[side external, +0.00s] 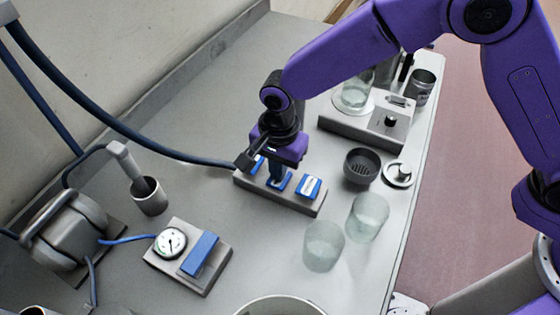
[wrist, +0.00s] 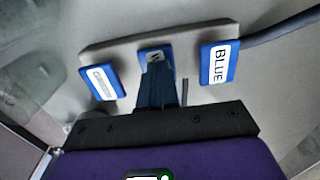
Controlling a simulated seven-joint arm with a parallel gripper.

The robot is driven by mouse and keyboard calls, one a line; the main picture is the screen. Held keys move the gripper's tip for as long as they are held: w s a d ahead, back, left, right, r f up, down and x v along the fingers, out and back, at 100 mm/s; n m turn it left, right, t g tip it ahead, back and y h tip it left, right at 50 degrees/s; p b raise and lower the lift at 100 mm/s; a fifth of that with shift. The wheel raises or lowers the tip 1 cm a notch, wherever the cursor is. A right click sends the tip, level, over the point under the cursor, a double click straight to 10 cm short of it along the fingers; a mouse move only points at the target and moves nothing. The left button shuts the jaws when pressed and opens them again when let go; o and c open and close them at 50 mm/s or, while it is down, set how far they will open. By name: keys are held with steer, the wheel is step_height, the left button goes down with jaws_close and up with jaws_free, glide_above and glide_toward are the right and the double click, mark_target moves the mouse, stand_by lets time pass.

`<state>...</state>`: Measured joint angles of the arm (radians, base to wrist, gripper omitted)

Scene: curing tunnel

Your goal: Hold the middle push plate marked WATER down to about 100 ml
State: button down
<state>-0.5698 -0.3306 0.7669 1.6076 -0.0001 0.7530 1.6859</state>
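A grey block (side external: 250,187) carries three blue push plates in a row. The middle plate (wrist: 155,56) shows only part of its label, a letter like W; my fingers cover the rest. The plate at right in the wrist view (wrist: 218,63) reads BLUE. The plate at left there (wrist: 100,82) has a white label too blurred to read. My gripper (wrist: 158,72) is shut and empty, its dark blue fingers together. It points down at the middle plate, fingertips on or just above it; I cannot tell whether they press. It also shows in the side view (side external: 278,184).
Two clear glasses (side external: 323,246) (side external: 367,217) stand in front of the block. A dark strainer cup (side external: 360,166) and a small round metal piece (side external: 398,174) are to its right. A glass (side external: 356,92) stands on a grey device behind. A gauge unit (side external: 186,274) with a blue pedal is front left.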

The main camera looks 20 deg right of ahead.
steer(key=shift+s+d+f, duration=0.2)
steer(key=shift+f, duration=0.25)
step_height(320, 180, up, 15)
steer(key=shift+w+a, duration=0.2)
stand_by(1.8)
steer(key=shift+w+r, duration=0.1)
steer(key=shift+r, duration=0.7)
step_height(320, 180, down, 14)
stand_by(0.3)
